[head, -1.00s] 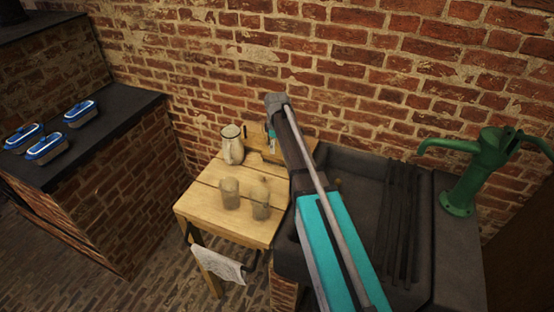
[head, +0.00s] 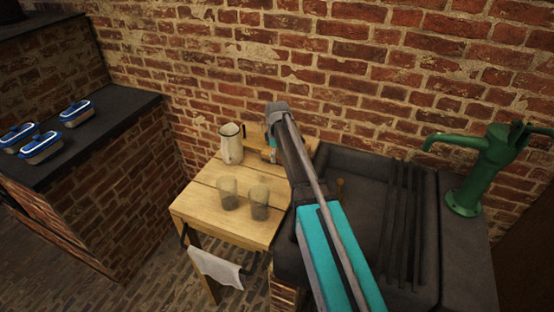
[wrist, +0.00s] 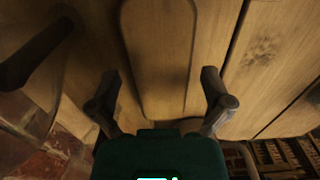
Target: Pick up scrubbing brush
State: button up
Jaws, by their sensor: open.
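Several blue-and-white oval brushes with brown undersides, which look like scrubbing brushes, sit on the dark counter at the far left of the head view; one is the rear brush (head: 76,113), another the front brush (head: 42,147). My gripper is mostly hidden behind my arm in the head view, over the back right of the wooden table (head: 205,205), far from these brushes. In the wrist view my gripper (wrist: 160,92) is open and empty. Its fingers point at a wooden board (wrist: 158,50) with rounded corners. No brush shows in the wrist view.
A pale jug (head: 231,146) and two glass jars (head: 228,194) (head: 259,203) stand on the table. A white cloth (head: 216,267) hangs at its front. The dark sink (head: 358,190) and green pump (head: 481,170) are right. A brick wall is behind.

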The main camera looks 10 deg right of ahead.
aim_at(277, 153)
dwell(0.3)
jog(key=c, duration=1.3)
jog(key=shift+o, duration=0.2)
jog(key=shift+r, duration=0.15)
notch_tip(277, 153, up, 3)
jog(key=p, duration=0.3)
jog(key=s+r+p, duration=0.9)
jog(key=s+p, duration=0.1)
jog(key=s, duration=0.4)
jog(key=shift+r, duration=0.35)
jog(key=shift+a, duration=0.1)
